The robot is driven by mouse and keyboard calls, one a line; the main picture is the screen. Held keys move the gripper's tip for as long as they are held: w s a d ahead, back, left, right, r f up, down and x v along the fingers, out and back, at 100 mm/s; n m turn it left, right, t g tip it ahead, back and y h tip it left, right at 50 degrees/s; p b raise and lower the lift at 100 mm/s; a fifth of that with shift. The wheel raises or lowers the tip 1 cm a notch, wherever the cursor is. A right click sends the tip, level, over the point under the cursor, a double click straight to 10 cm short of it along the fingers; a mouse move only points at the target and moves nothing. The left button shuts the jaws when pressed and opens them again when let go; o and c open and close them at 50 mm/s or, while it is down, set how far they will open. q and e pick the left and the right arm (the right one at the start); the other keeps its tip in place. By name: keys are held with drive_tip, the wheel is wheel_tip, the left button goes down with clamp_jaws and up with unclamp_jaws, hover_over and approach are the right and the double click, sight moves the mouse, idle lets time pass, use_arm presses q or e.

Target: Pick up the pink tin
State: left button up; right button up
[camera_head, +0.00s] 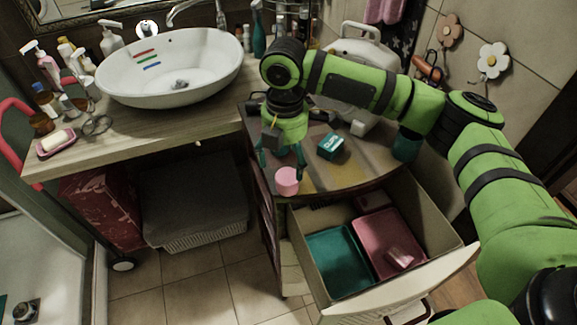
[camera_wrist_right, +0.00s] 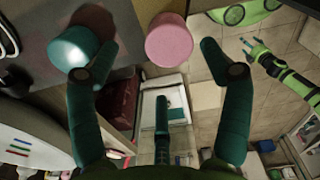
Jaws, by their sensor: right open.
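The pink tin (camera_head: 287,181) is a small round tin at the front edge of the counter above the open drawer. My right gripper (camera_head: 283,158) points down just above and behind it, open and empty.
A teal box (camera_head: 331,145) and a teal cup (camera_head: 405,146) stand on the counter to the right. A round teal thing (camera_wrist_right: 75,47) is close to the left finger. The open drawer (camera_head: 452,240) juts out below with trays. A white basin (camera_head: 200,55) stands left.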

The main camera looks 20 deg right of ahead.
sight(288, 176)
drive_tip(key=f, duration=0.1)
drive_tip(key=s+f+p, duration=0.1)
drive_tip(key=f+p, duration=0.1)
drive_tip(key=shift+s+f, duration=0.35)
drive_tip(key=shift+w+d+f, duration=0.1)
drive_tip(key=shift+w+f, duration=0.05)
drive_tip(key=shift+f, duration=0.4)
drive_tip(key=shift+w+f, duration=0.1)
drive_tip(key=shift+f, duration=0.6)
drive_tip(key=c, duration=1.2)
use_arm(q)
drive_tip(key=shift+s+a+r, duration=0.15)
drive_tip(key=shift+s+r, duration=0.45)
drive_tip(key=shift+s, duration=0.25)
drive_tip(key=shift+s+a+r, duration=0.15)
drive_tip(key=shift+s+r, duration=0.4)
drive_tip(key=shift+s, duration=0.25)
use_arm(e)
drive_tip(key=shift+c, duration=0.2)
